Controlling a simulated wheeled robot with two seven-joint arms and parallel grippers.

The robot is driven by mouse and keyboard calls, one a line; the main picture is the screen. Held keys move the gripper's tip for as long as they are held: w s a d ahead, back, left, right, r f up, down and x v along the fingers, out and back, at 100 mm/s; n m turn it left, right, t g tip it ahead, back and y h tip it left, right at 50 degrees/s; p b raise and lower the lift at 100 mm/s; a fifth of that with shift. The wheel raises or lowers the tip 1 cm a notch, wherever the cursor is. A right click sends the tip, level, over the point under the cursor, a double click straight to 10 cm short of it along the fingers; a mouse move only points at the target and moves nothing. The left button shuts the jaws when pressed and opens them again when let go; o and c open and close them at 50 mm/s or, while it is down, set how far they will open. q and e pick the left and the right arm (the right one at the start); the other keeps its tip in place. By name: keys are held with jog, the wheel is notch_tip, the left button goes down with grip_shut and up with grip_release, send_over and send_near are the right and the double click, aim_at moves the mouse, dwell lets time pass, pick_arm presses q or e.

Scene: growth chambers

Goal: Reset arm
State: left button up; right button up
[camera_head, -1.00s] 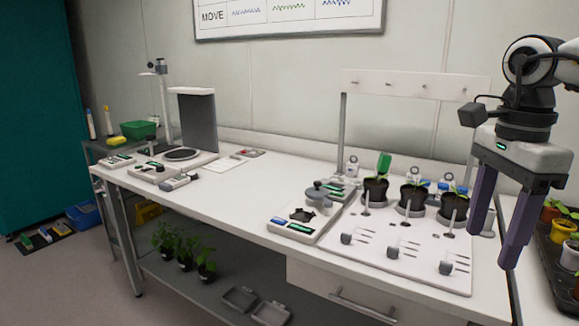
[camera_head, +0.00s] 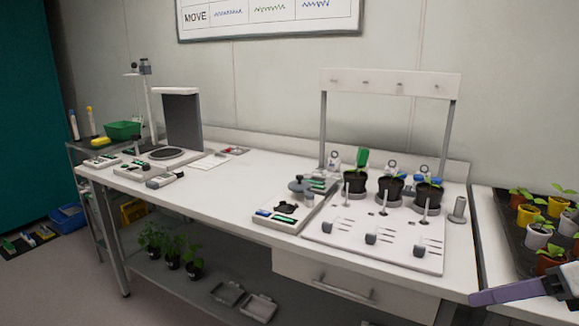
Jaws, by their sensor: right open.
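My right gripper (camera_head: 492,295) shows only in part at the lower right corner, with a purple finger pointing left over the bench's right front corner. It is open, and nothing shows between its fingers; the rest of it is cut off by the frame edge. My left gripper is not in view. The white workbench (camera_head: 225,180) carries a white panel (camera_head: 335,242) with several knobs. Black pots with seedlings (camera_head: 390,188) stand in a row at the panel's back, apart from my gripper.
A dark tray (camera_head: 497,222) of colourful potted plants stands at the right, close to my right gripper. A white rack (camera_head: 390,83) rises behind the black pots. Small devices (camera_head: 285,212) sit left of the panel. Bare bench top lies at the middle left.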

jog(key=s+f+m+t+h, duration=0.25)
jog(key=s+f+m, duration=0.25)
jog(key=f+m, duration=0.65)
jog(key=s+f+m+t+h, duration=0.2)
jog(key=s+f+m+t, duration=0.25)
jog(key=f+m, duration=0.7)
jog(key=s+a+f+m+g, duration=0.1)
jog(key=s+a+f+m, duration=0.2)
jog(key=a+m, duration=0.2)
jog(key=s+a+f+m+g, duration=0.2)
jog(key=s+a+f+m, duration=0.2)
jog(key=a, duration=0.6)
jog(key=s+a+f+m+g+h, duration=0.1)
jog(key=s+a+f+m, duration=0.2)
jog(key=a+m, duration=0.3)
jog(key=shift+s+a+f+g, duration=0.25)
jog(key=shift+s+a+g, duration=0.05)
jog(key=shift+a, duration=0.95)
